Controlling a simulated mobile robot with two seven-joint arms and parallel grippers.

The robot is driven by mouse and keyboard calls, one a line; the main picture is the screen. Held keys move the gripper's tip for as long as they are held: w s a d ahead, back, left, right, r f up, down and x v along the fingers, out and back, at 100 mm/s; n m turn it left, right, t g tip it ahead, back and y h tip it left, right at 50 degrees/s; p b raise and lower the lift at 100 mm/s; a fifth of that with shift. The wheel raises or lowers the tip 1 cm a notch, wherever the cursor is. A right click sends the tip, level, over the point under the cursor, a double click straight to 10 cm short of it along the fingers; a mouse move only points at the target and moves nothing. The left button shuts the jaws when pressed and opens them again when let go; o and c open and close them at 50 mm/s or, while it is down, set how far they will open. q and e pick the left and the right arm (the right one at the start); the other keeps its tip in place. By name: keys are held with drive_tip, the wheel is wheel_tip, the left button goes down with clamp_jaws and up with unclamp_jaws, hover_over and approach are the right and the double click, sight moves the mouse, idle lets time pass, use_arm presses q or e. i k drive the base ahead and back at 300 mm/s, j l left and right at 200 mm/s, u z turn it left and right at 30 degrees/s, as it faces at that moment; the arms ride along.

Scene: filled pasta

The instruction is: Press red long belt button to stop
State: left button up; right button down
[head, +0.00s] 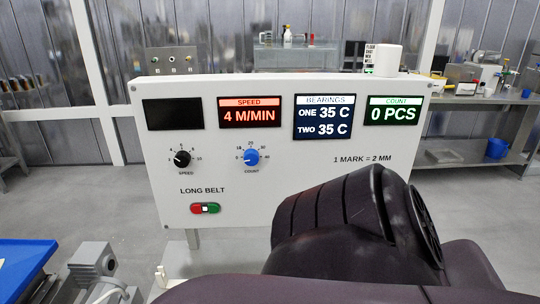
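The white control panel (300,185) stands upright in front of me in the head view. Its LONG BELT label is at the lower left, and below it sits a small switch with a red button (197,209) on the left, a white middle and a green button (214,208) on the right. The red button is unobstructed. A dark arm of mine covers the lower right of the view and hides the panel's lower right corner. No gripper fingers show, so I cannot see either gripper.
The panel has a black SPEED knob (182,159), a blue COUNT knob (251,157) and displays reading 4 M/MIN (249,116) and 0 PCS (392,112). A grey motor (97,262) and a blue surface (22,262) are at the lower left. Shelves stand behind.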

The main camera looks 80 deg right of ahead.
sight(197, 208)
drive_tip(key=z, duration=2.45)
